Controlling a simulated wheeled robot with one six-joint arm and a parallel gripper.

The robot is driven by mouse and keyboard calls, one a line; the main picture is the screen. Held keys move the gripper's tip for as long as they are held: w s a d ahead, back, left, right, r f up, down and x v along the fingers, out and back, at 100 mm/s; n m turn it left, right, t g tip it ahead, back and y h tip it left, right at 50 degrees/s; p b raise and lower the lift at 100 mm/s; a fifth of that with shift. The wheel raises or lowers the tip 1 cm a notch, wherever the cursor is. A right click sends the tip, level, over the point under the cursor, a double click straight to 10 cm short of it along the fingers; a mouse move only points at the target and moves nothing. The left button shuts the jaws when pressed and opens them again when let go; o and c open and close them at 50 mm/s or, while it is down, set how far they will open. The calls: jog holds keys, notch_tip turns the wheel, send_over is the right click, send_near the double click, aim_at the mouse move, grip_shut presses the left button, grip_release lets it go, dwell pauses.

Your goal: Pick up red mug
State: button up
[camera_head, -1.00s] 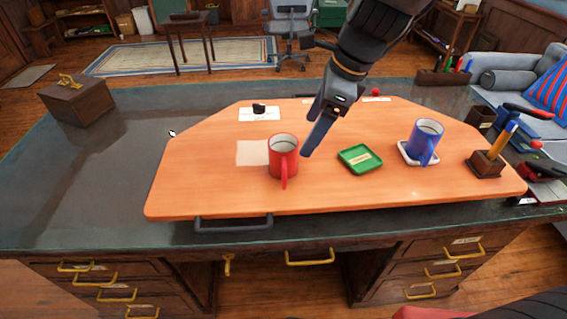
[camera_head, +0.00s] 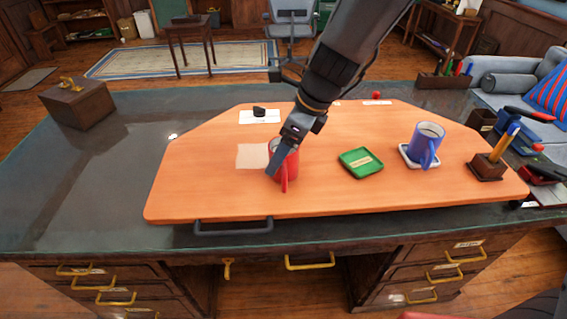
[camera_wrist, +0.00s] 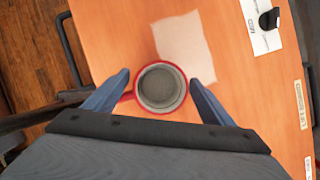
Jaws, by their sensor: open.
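The red mug (camera_head: 292,170) stands upright on the orange board, partly hidden behind my gripper in the head view. In the wrist view the red mug (camera_wrist: 161,88) shows from above, with a grey inside and its handle toward the lower left. My gripper (camera_head: 275,170) is at the mug from above. In the wrist view the two blue fingers of my gripper (camera_wrist: 160,82) are apart, one on each side of the mug. I cannot tell whether either finger touches it.
A green coaster (camera_head: 361,162) lies right of the mug. A blue mug (camera_head: 425,143) stands on a white coaster (camera_head: 405,156) further right, near a pen holder (camera_head: 486,167). A pale paper square (camera_head: 251,156) lies left of the red mug. The board's left side is clear.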

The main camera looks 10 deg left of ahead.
jog(key=shift+x, duration=1.5)
jog(key=shift+c, duration=0.3)
jog(key=c, duration=1.3)
